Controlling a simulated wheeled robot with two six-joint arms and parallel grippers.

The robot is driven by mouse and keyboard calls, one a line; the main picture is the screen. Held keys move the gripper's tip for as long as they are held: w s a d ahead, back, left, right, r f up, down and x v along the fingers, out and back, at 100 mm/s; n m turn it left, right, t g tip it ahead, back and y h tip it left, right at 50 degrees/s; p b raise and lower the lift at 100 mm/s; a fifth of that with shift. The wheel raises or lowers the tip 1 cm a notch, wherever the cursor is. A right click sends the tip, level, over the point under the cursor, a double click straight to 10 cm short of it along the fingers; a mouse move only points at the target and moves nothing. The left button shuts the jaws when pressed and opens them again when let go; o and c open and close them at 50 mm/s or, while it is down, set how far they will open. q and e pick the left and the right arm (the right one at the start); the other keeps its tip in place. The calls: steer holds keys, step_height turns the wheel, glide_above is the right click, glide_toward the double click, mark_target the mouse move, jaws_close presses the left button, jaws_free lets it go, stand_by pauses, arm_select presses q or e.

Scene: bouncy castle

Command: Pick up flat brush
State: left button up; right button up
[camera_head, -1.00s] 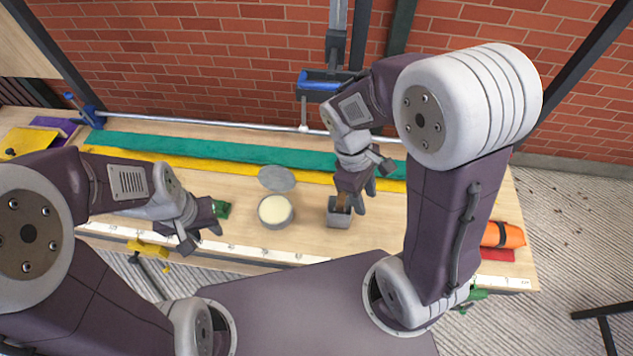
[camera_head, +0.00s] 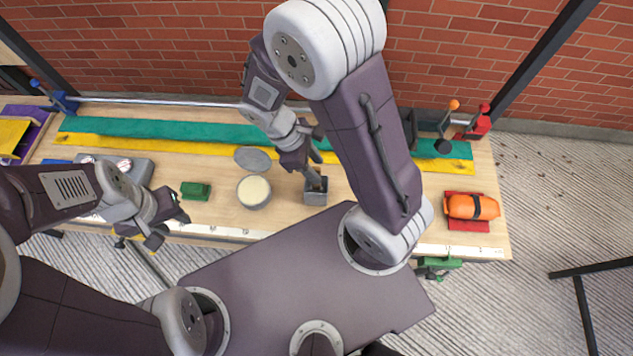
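A small grey square cup (camera_head: 316,194) stands on the wooden bench. A small brown piece (camera_head: 319,182), which may be part of the flat brush, shows in its mouth. The rest of it is hidden by the cup and my gripper. My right gripper (camera_head: 315,168) points down right at the cup's mouth, its fingers beside the brown piece. Whether they hold it cannot be told. My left gripper (camera_head: 176,222) is over the bench's front edge, left of the cup, fingers apart and empty.
A round tin (camera_head: 254,192) with pale contents stands left of the cup, its grey lid (camera_head: 252,159) behind. A green block (camera_head: 195,191) lies further left. Teal (camera_head: 190,130) and yellow (camera_head: 200,147) strips run along the back. An orange bundle (camera_head: 472,207) lies at the right end.

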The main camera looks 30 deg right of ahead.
steer(key=x, duration=0.4)
steer(key=shift+a+f, duration=0.1)
steer(key=shift+f, duration=0.4)
jaws_close()
steer(key=shift+r, duration=0.1)
